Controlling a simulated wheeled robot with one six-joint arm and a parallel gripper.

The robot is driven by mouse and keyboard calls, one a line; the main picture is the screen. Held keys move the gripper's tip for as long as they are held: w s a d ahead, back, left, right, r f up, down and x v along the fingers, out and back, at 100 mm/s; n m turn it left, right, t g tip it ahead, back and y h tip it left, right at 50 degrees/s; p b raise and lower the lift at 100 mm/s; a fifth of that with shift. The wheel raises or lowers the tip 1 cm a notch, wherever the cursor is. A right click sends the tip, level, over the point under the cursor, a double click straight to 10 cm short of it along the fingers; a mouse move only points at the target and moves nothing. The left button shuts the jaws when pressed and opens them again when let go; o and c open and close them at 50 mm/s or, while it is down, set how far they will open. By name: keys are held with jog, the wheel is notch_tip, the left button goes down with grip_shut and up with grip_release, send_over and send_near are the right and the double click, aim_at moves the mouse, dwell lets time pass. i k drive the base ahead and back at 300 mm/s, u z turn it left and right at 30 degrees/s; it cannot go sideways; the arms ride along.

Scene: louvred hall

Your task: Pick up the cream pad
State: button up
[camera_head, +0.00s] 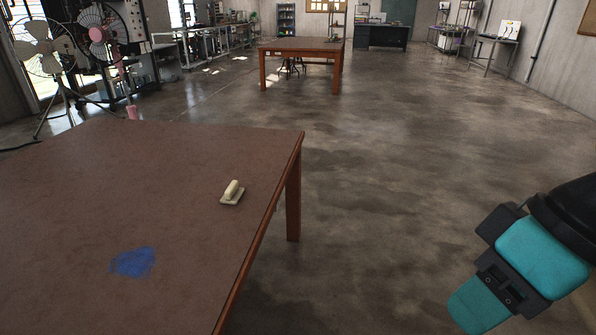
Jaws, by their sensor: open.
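The cream pad (231,197) is a small flat piece with a raised cream grip on top. It lies on the brown table (150,185), near the table's right edge. My gripper (482,304), teal with dark brackets, shows at the lower right, over the floor and well to the right of the table. It is open and apart from the pad. Its far side is hidden, and the gap between the fingers cannot be made out from this angle.
A blue patch (133,262) marks the near part of the tabletop. A pink cup (132,112) shows just beyond the table's far edge. Standing fans (98,33) are at the far left. A second table (301,44) stands farther back. The floor (430,150) on the right is clear.

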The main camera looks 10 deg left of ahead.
aim_at(233, 194)
jog(key=z, duration=0.35)
jog(key=i, duration=1.3)
jog(key=u, duration=0.35)
jog(key=i, duration=0.85)
jog(key=u, duration=1.25)
jog(key=i, duration=0.55)
jog(key=u, duration=0.45)
